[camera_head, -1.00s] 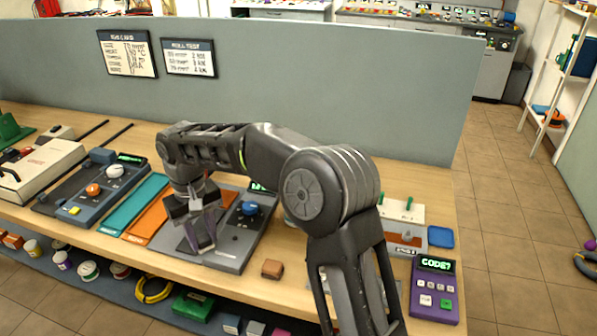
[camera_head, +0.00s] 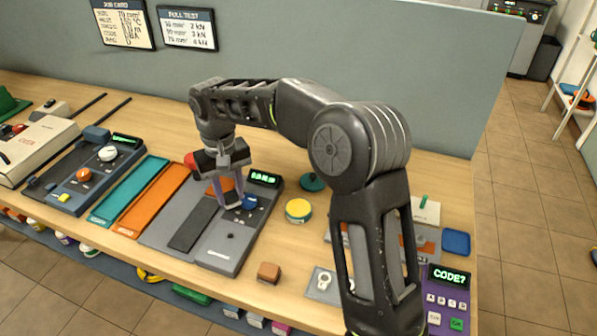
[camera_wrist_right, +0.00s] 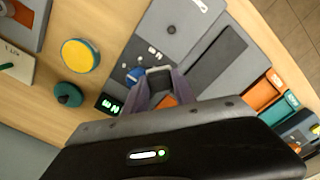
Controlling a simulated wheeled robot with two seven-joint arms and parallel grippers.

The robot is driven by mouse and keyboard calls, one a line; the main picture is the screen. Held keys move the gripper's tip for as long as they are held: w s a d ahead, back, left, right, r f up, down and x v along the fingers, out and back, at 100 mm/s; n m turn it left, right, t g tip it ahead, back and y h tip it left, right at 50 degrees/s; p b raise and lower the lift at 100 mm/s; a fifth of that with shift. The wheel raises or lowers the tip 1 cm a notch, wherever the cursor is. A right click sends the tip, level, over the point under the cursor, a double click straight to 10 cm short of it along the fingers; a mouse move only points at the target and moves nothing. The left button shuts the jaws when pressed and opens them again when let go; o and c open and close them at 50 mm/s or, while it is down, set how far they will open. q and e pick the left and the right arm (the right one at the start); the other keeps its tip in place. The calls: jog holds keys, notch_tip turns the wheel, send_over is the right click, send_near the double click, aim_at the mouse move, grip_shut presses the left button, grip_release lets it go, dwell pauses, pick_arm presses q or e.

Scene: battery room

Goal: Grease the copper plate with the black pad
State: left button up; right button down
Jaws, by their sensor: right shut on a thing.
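My right gripper (camera_head: 233,203) is low over the grey test device (camera_head: 222,252), beside its blue knob (camera_head: 250,201). In the right wrist view its fingers (camera_wrist_right: 164,80) are shut on a small dark block, probably the black pad (camera_wrist_right: 160,76), mostly hidden between them. A copper-orange plate (camera_head: 220,186) shows behind the fingers at the far end of the grey bed. It also shows between the fingers in the wrist view (camera_wrist_right: 167,101). I cannot tell whether the pad touches anything. An open yellow tin (camera_head: 298,208) stands right of the device, with a dark green lid (camera_head: 313,182) behind it. My left gripper is not in view.
A dark strip (camera_head: 193,228) lies along the grey bed. Orange (camera_head: 152,200) and teal (camera_head: 130,190) trays lie to the left. A brown block (camera_head: 269,272) and a purple keypad (camera_head: 447,300) are near the front edge. A grey partition (camera_head: 330,60) stands behind the bench.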

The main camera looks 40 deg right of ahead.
jog(key=s+d+r+m+p, duration=0.1)
jog(key=s+d+m, duration=0.2)
jog(key=d, duration=0.4)
jog(key=s+d+r+m+p, duration=0.2)
jog(key=s+d+m, duration=0.1)
jog(key=d, duration=0.4)
jog(key=shift+s+d+m, duration=0.15)
jog(key=shift+s+m, duration=0.25)
jog(key=shift+s, duration=0.25)
jog(key=shift+f, duration=0.1)
jog(key=b, duration=0.4)
send_over(299, 208)
notch_tip(299, 208, down, 6)
jog(key=shift+w+r, duration=0.1)
jog(key=shift+r, duration=0.1)
jog(key=shift+f, duration=0.1)
jog(key=shift+f+b, duration=0.45)
jog(key=shift+f, duration=0.1)
dwell(0.7)
